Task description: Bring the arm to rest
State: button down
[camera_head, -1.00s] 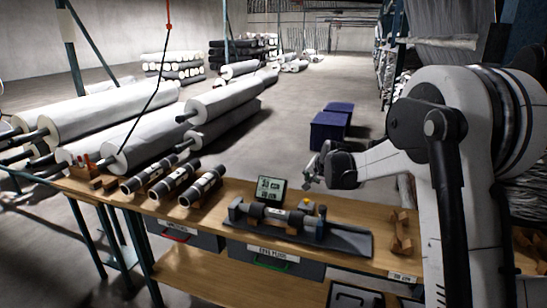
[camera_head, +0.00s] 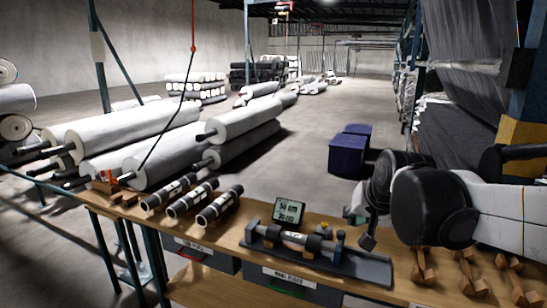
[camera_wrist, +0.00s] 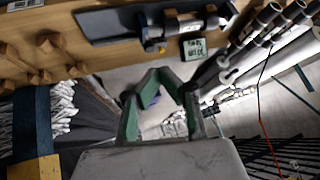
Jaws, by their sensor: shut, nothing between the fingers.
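My gripper (camera_head: 362,228) is at the end of my white and black arm, at the right of the head view, past the back edge of the wooden bench (camera_head: 375,229). It is shut and empty. In the wrist view its green-lined fingers (camera_wrist: 161,73) meet at the tips, with floor beyond them. My arm comes in from the right edge of the head view, bent at a large black joint. It hides part of the bench's right side and the floor behind.
Long grey rolls (camera_head: 135,126) lie at left. Blue boxes (camera_head: 348,154) stand on open floor behind.

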jog(key=s+f+n, duration=0.1)
jog(key=s+f, duration=0.2)
jog(key=s, duration=0.8)
jog(key=s+f+n, duration=0.1)
jog(key=s+f, duration=0.2)
jog(key=s, duration=0.7)
jog(key=shift+s+d+n+g+h, duration=0.3)
jog(key=shift+s+d+g+h, duration=0.1)
